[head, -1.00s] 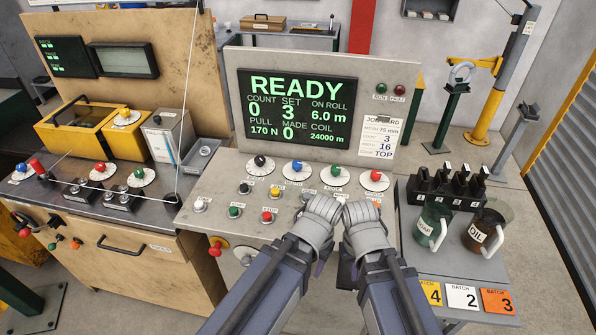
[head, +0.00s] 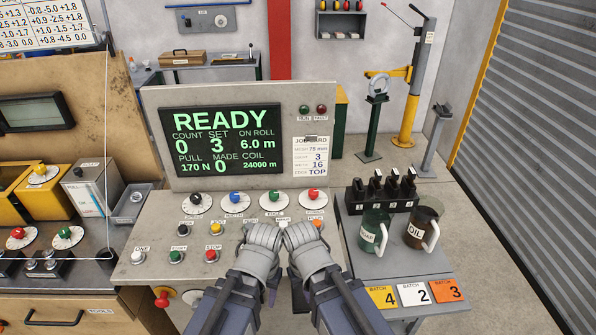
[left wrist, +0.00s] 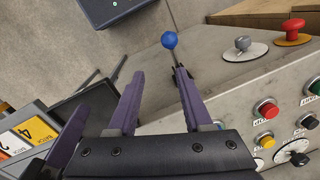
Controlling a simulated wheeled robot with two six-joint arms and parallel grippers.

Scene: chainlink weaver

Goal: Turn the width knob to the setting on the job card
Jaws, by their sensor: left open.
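The console has a row of dials with black, blue, green and red knobs. The blue knob (head: 236,197) sits on a white dial, and its small label seems to read width; its pointer setting is too small to read. The job card (head: 311,158) shows mesh 75 mm, 3, 16 and TOP. My left gripper (head: 262,240) is low in front of the dials, apart from the blue knob. In the left wrist view its purple fingers (left wrist: 156,78) are spread and empty. My right gripper (head: 302,240) is beside it; its jaws are hidden.
The screen (head: 221,145) reads READY. Push buttons, including a red one (head: 212,256), sit below the dials. A right-hand side table holds a green SOAP mug (head: 373,232), a dark OIL mug (head: 421,227) and batch cards (head: 414,294). A blue-ball lever (left wrist: 169,40) is beyond my left fingers.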

